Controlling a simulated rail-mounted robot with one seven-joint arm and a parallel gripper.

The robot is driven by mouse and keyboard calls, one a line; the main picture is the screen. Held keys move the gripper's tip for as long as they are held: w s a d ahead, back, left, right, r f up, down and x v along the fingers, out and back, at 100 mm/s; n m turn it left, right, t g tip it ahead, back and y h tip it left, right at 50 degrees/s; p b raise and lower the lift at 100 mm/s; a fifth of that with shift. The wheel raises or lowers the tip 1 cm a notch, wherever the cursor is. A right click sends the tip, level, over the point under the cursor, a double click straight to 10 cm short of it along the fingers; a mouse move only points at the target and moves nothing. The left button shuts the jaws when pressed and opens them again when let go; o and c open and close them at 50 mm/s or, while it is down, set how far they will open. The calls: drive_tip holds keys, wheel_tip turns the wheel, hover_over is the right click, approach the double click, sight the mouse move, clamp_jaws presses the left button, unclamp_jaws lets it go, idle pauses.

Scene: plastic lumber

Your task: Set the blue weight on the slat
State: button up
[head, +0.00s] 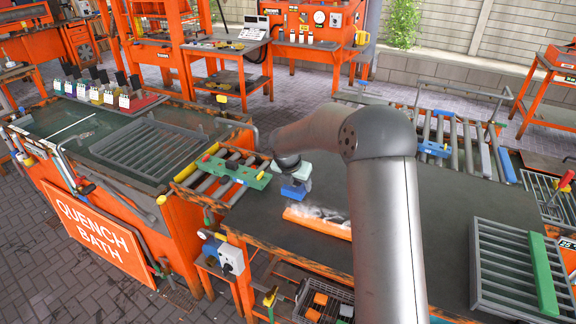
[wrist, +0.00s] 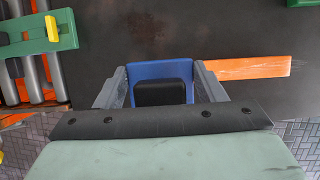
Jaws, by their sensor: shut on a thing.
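My gripper (head: 299,175) is shut on the blue weight (head: 293,192), near the left part of the dark table. In the wrist view the blue weight (wrist: 160,70), with a black block on its near side, sits between the two grey fingers of my gripper (wrist: 160,88). The orange slat (head: 322,227) lies flat on the table, with whitish haze over it. In the head view the weight is just above and left of the slat's left end. In the wrist view the slat (wrist: 250,68) is to the right of the right finger. My arm hides the slat's right end in the head view.
A green fixture with yellow ends (head: 232,172) lies on the rollers to the left of my gripper. A grey slatted rack (head: 505,265) with a green bar stands at the table's right. The table top (head: 430,225) between is mostly bare.

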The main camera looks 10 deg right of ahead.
drive_tip(key=shift+s+d, duration=0.15)
drive_tip(key=shift+s, duration=0.1)
drive_tip(key=shift+p, duration=0.4)
drive_tip(key=shift+f+b, duration=1.75)
drive_tip(key=shift+f, duration=1.3)
drive_tip(key=shift+f+b, duration=0.8)
drive_tip(key=shift+f, duration=0.65)
drive_tip(key=o, duration=1.9)
drive_tip(key=shift+o, duration=1.1)
drive_tip(key=shift+s+f, duration=0.15)
drive_tip(key=shift+f, duration=0.05)
drive_tip(key=shift+r, duration=0.1)
